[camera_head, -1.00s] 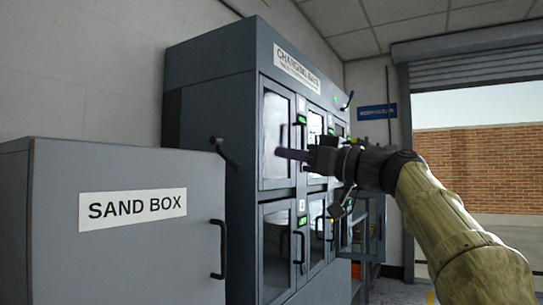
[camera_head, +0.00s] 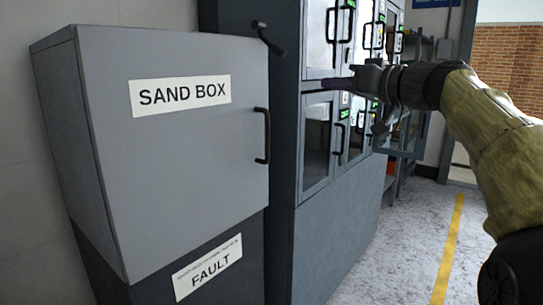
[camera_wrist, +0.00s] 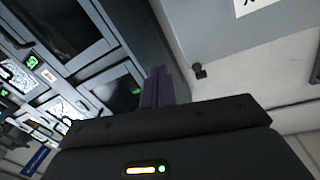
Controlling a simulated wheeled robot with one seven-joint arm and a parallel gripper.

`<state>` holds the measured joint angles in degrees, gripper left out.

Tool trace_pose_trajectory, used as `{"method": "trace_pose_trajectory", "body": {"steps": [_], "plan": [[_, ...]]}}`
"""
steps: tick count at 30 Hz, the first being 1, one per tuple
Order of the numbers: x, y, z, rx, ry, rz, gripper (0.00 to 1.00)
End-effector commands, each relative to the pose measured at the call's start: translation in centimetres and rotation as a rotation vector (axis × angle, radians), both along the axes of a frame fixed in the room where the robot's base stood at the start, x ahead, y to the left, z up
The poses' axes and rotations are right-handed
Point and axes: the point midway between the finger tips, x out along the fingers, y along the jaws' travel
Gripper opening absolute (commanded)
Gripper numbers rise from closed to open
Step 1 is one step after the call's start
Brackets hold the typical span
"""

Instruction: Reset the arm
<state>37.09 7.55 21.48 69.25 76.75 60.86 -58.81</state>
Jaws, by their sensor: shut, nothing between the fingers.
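My arm (camera_head: 490,130) reaches in from the right in the head view. My gripper (camera_head: 330,83) points left, in front of the grey charging cabinet, at the height between its upper and lower doors. Its fingers are together with nothing between them. In the wrist view the purple-grey fingers (camera_wrist: 160,86) stick up past the dark gripper body, shut and empty. I cannot tell the gap between the fingertips and the cabinet.
A grey sand box cabinet (camera_head: 175,150) with a black handle stands at left, above a box labelled FAULT (camera_head: 208,268). The charging cabinet (camera_head: 330,235) has several glazed doors; one farther door stands open. Grey floor with a yellow line (camera_head: 447,250) is clear at right.

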Motion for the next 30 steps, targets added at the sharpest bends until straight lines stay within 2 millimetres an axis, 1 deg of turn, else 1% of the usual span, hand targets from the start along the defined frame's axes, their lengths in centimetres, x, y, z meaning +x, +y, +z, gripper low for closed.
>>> {"method": "trace_pose_trajectory", "body": {"steps": [1,2,3,5,6,7,8,9,11,12,14,15,17,18,20,21,24,27,30], "plan": [[0.9,0.5,-1.9,-0.007,0.1,-0.025,0.0],[1.3,0.5,-3.5,-0.013,0.16,-0.045,0.0],[1.7,0.7,-5.6,-0.024,0.236,-0.073,0.0],[1.9,0.8,-8.8,-0.044,0.345,-0.115,0.0],[1.9,0.8,-11.0,-0.06,0.413,-0.142,0.0],[1.8,0.8,-12.5,-0.073,0.462,-0.165,0.0],[1.5,0.8,-14.1,-0.089,0.511,-0.184,0.0],[1.1,0.8,-16.1,-0.108,0.573,-0.21,0.0],[0.1,0.8,-19.0,-0.144,0.657,-0.25,0.0],[-0.6,0.7,-20.8,-0.169,0.71,-0.277,0.0],[-2.0,0.6,-23.4,-0.211,0.784,-0.313,0.0],[-3.1,0.5,-25.0,-0.24,0.829,-0.337,0.0],[-4.9,0.3,-27.3,-0.286,0.891,-0.368,0.0],[-6.1,0.2,-28.7,-0.32,0.928,-0.388,0.0],[-8.2,0.0,-30.6,-0.368,0.978,-0.414,0.0],[-9.6,-0.2,-31.7,-0.404,1.005,-0.429,0.0],[-12.8,-0.5,-34.0,-0.477,1.057,-0.455,0.0],[-15.4,-0.8,-35.5,-0.536,1.089,-0.469,0.0],[-17.8,-1.0,-36.6,-0.586,1.112,-0.473,0.0]]}}
